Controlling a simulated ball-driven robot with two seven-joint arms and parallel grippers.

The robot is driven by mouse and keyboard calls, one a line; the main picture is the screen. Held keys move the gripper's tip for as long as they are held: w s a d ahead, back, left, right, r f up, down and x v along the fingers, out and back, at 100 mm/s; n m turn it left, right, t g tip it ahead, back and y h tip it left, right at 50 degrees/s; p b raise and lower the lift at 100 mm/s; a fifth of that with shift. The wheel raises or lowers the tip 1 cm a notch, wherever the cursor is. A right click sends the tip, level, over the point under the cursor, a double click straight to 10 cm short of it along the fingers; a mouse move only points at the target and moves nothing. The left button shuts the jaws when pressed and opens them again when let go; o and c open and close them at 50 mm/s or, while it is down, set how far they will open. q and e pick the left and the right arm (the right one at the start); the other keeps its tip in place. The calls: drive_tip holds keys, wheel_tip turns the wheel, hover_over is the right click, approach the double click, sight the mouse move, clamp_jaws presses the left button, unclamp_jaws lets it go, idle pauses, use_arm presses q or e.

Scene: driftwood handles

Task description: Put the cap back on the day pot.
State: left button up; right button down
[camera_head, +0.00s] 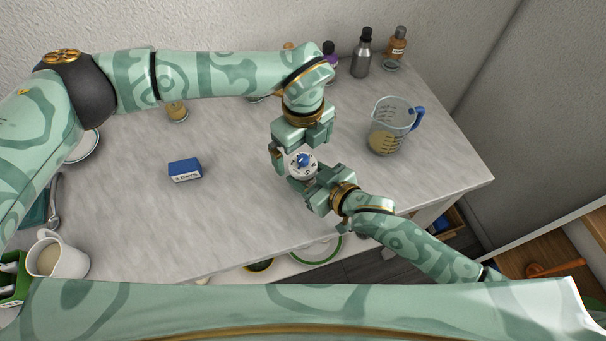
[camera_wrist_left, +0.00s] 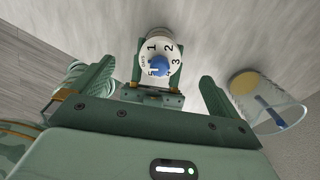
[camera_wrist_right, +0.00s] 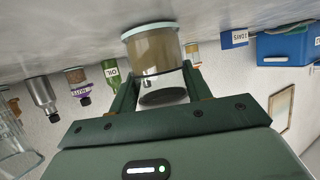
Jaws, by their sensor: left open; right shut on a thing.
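The white round cap (camera_head: 299,168), with numbers and a blue knob, faces up between my two grippers. The left wrist view shows its numbered face (camera_wrist_left: 149,52) at the top of the day pot. The right wrist view shows a clear pot with brown contents (camera_wrist_right: 155,52) and a pale rim. My right gripper (camera_head: 311,183) is shut on the pot from the front right. My left gripper (camera_head: 289,157) is open, its fingers (camera_wrist_left: 157,90) apart on either side of the cap. I cannot tell whether the cap is fully seated.
A measuring jug (camera_head: 383,138) stands to the right. A blue box (camera_head: 185,169) lies to the left. Several bottles, among them a grey one (camera_head: 362,58), stand along the back wall. A cream mug (camera_head: 57,258) is at the front left. The table between box and grippers is clear.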

use_arm(q)
drive_tip(key=shift+r, duration=0.1)
wheel_tip(320, 180, up, 12)
idle(0.5)
use_arm(e)
drive_tip(key=c, duration=0.6)
unclamp_jaws()
use_arm(q)
wheel_tip(320, 180, up, 3)
drive_tip(key=p, duration=0.2)
drive_tip(key=shift+p, duration=0.3)
use_arm(e)
drive_tip(key=v, duration=1.6)
drive_tip(key=shift+s+d, duration=0.1)
drive_tip(key=shift+d, duration=0.05)
